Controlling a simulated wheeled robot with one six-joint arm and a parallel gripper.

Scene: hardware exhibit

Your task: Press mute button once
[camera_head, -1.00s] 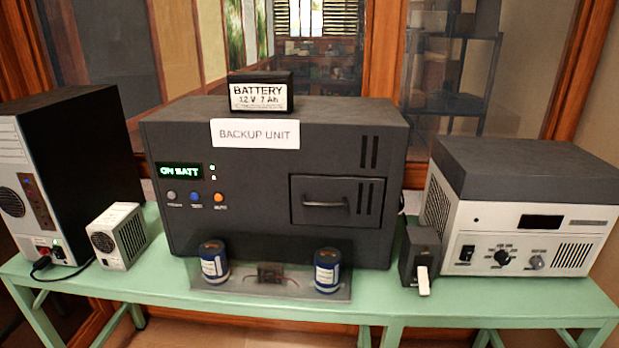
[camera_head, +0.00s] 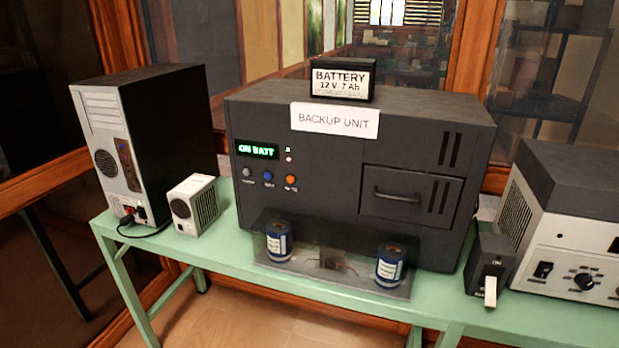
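The dark grey backup unit (camera_head: 330,215) stands in the middle of the green table, with a white "BACKUP UNIT" label (camera_head: 335,120) at its top front edge. Its lit green display (camera_head: 258,151) reads "ON BATT". Below the display are three round buttons in a row: a grey one (camera_head: 247,172), a blue one (camera_head: 268,176) and an orange one (camera_head: 291,180). The small captions under them are too blurred to read now; in the earlier picture the one under the orange button looks like "MUTE". My gripper is not in view.
A black battery (camera_head: 343,79) sits on the unit. Two blue cylinders (camera_head: 279,243) (camera_head: 390,266) stand on a clear tray in front. A silver-black tower (camera_head: 150,140), small white box (camera_head: 193,205), switch box (camera_head: 490,265) and grey-white instrument (camera_head: 565,235) share the green table (camera_head: 225,254).

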